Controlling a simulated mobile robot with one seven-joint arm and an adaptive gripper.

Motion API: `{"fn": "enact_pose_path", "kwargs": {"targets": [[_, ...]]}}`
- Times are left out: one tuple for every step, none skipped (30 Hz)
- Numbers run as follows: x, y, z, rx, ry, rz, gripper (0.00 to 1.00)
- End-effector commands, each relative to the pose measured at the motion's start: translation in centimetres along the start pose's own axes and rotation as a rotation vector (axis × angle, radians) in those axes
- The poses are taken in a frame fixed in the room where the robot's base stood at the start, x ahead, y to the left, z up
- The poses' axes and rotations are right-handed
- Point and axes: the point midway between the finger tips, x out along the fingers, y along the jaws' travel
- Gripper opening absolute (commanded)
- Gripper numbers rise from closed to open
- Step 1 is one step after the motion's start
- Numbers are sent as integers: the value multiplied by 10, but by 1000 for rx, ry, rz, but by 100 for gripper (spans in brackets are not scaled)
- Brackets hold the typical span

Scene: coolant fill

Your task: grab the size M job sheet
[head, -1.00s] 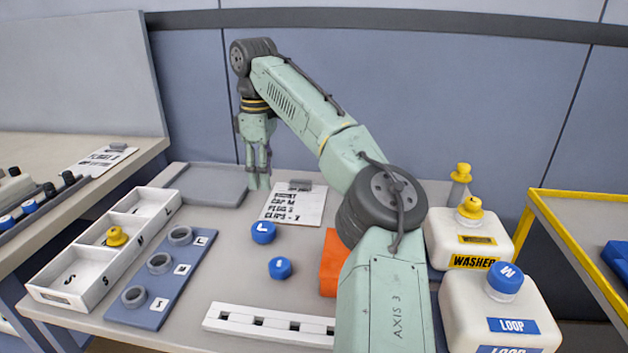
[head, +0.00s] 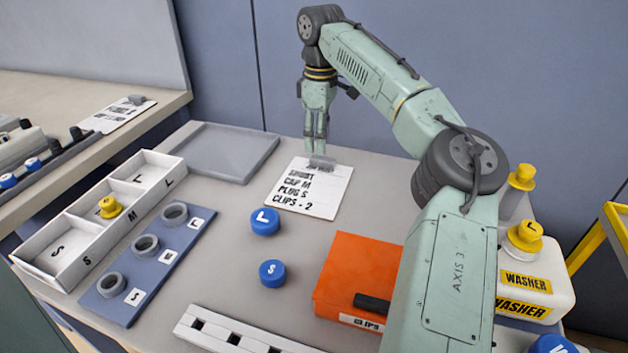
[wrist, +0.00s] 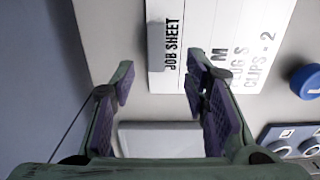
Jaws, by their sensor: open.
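The job sheet (head: 308,192) is a white board lying on the grey table, with lines including "CAP M", "PLUG S" and "CLIPS - 2". A grey clip (head: 321,162) sits on its far edge. My gripper (head: 317,147) points down just at that clip, fingers open and empty. In the wrist view the clip end (wrist: 166,70), marked "JOB SHEET", lies between the two open fingertips (wrist: 160,84), and the sheet (wrist: 235,45) extends right. I cannot tell how far the fingertips are above it.
A second sheet (head: 118,116) lies on the left bench. Blue caps L (head: 265,221) and S (head: 272,273), an orange box (head: 350,270), a grey tray (head: 268,165), a white sorting box (head: 150,162) and a blue ring board (head: 190,236) are around. Washer jugs (head: 537,280) stand right.

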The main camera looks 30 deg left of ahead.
Motion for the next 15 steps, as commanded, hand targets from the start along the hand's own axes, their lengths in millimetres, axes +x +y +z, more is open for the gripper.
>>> {"fn": "enact_pose_path", "kwargs": {"targets": [[2,0,1,1,-1,-1,42],[5,0,2,1,-2,-1,42],[8,1,4,2,-2,0,42],[12,2,5,2,-3,0,42],[16,2,6,2,-3,-1,42],[22,3,8,1,-4,-1,42],[27,3,9,2,-4,0,42],[31,4,11,3,-3,-1,42],[38,3,9,0,-3,-1,42],[42,3,8,-1,-2,0,42],[45,3,8,0,-2,0,42],[49,3,8,0,-2,0,42],[50,3,8,0,-1,0,42],[52,3,8,1,0,0,42],[53,3,8,1,1,0,42]]}}
